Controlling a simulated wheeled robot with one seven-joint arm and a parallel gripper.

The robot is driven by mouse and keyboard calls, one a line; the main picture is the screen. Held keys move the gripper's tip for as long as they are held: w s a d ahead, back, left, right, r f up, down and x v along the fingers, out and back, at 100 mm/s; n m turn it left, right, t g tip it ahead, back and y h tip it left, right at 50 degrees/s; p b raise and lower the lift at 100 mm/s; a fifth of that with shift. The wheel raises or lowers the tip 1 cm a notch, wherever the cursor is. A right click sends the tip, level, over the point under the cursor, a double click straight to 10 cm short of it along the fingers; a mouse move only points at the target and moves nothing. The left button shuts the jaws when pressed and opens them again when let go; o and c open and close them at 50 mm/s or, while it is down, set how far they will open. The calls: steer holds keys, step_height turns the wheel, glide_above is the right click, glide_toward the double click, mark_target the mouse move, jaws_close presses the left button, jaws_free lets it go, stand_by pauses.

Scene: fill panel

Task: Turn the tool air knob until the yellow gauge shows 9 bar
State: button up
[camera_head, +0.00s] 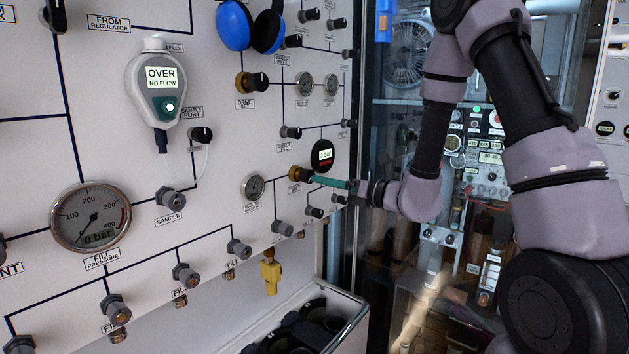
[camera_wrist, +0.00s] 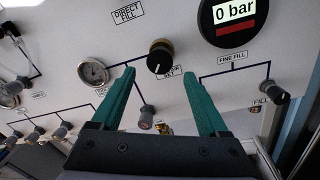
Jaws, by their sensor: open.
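A black knob on a brass base (camera_wrist: 160,56) sits on the white panel; the label below it is partly hidden and ends in "IR SET". It also shows in the head view (camera_head: 297,174). My gripper (camera_wrist: 160,73) is open, with green fingers spread on either side of the knob's lower side, empty. In the head view my gripper (camera_head: 314,180) is just right of the knob; contact is unclear. A round black gauge (camera_wrist: 234,12) reads 0 bar above a red bar. A small metal-rimmed dial (camera_wrist: 93,72) is left of the knob; its reading is too small. I see no yellow gauge.
A fill pressure gauge (camera_head: 91,217) reads 0 bar. A hanging meter (camera_head: 158,88) shows "OVER NO FLOW". Several valve knobs and a yellow fitting (camera_head: 270,272) stick out below. A bin (camera_head: 345,318) stands under the panel. A glass partition is at right.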

steer(key=shift+v, duration=2.35)
steer(key=shift+s, duration=0.1)
stand_by(0.5)
